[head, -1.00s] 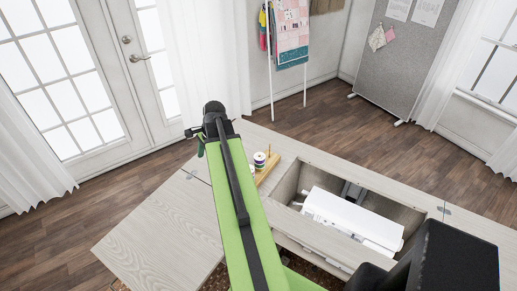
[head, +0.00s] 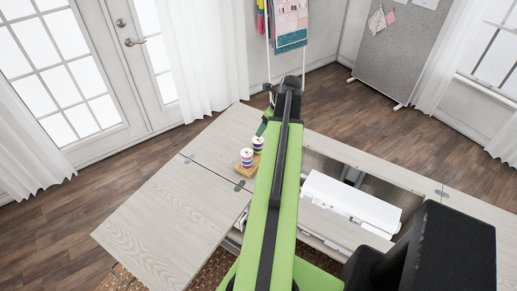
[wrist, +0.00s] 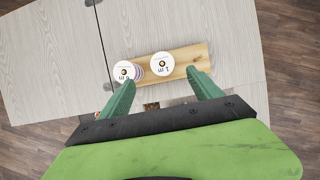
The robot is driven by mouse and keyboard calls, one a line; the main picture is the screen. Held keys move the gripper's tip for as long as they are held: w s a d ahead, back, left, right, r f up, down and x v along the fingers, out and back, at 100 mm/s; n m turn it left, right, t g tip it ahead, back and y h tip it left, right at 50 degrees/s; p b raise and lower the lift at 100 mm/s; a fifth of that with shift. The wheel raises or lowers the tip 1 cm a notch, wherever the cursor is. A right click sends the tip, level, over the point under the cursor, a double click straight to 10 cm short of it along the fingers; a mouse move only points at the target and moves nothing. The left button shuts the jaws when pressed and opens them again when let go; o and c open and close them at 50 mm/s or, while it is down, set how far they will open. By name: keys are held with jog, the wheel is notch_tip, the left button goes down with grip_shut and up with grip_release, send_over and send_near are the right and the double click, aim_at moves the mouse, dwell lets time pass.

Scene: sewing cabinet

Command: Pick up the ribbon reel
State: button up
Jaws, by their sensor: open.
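Two ribbon reels with white round tops stand on a wooden board (wrist: 190,56). In the wrist view, one reel (wrist: 162,65) is near the board's middle, and the other reel (wrist: 125,70), with a striped coloured side, is at its left end. In the head view, the far reel (head: 258,142) and the near reel (head: 247,157) stand just left of my arm. My gripper (wrist: 160,79) is open and empty. Its green fingers appear on either side of the middle reel's near side in the wrist view; the height gap is unclear. In the head view my arm mostly hides it.
The board rests on the pale wood cabinet top (head: 150,200). To the right is an open well with a white machine (head: 350,205) inside. A hinged joint runs across the top left of the board. A fabric rack (head: 290,30) stands behind.

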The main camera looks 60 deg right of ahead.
jog(key=b, duration=0.4)
send_over(259, 141)
jog(key=s, duration=0.1)
notch_tip(259, 141, down, 5)
jog(key=shift+s+d+f, duration=0.1)
jog(key=shift+f, duration=0.1)
jog(key=shift+r, duration=0.1)
jog(key=b+x, duration=0.4)
jog(key=x, duration=0.1)
jog(key=shift+s+d+b, duration=0.25)
jog(key=shift+s+b, duration=0.05)
jog(key=shift+s, duration=0.1)
jog(key=shift+w+f, duration=0.15)
jog(key=shift+f, duration=0.15)
jog(key=shift+r, duration=0.2)
jog(key=c, duration=1.4)
